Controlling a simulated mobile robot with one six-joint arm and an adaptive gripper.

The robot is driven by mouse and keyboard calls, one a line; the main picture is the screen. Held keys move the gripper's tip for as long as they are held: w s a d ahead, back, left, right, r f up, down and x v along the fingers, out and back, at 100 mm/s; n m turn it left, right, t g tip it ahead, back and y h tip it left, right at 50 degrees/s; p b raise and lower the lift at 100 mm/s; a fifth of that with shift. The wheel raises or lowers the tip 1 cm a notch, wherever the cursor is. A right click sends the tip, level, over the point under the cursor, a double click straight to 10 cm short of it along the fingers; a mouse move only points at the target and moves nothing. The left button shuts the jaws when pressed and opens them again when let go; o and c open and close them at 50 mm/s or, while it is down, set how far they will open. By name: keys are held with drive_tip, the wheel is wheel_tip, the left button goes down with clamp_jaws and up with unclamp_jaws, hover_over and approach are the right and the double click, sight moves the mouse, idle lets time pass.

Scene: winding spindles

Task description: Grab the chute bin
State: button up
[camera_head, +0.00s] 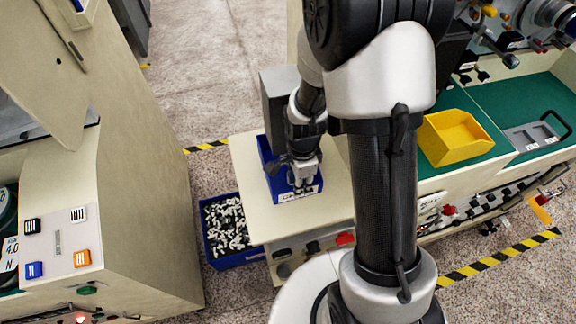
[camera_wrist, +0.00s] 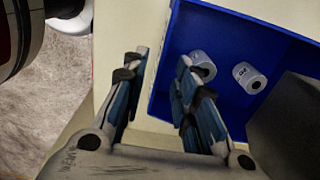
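A blue bin (camera_head: 266,155) with a white label on its front stands on the small cream table and appears to be the chute bin. In the wrist view the blue bin (camera_wrist: 225,42) holds two small whitish cylindrical pieces (camera_wrist: 249,78). My gripper (camera_head: 304,180) points down at the bin. In the wrist view my gripper (camera_wrist: 160,75) is open, with one finger over the table outside the bin and the other over its inside. The bin's side wall shows between the fingers. Contact cannot be told. My arm hides part of the bin in the head view.
Another blue bin (camera_head: 260,257), full of black and white pieces, is on the floor left of the cream table (camera_head: 244,160). A yellow bin (camera_head: 436,151) is on the green worktop at right. A cream machine (camera_head: 130,200) stands at left. Floor behind is open.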

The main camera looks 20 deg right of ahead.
wheel_tip(320, 180, down, 4)
drive_tip(key=shift+a+f+b, duration=0.1)
drive_tip(key=shift+f+b, duration=0.05)
drive_tip(key=shift+b, duration=0.65)
clamp_jaws()
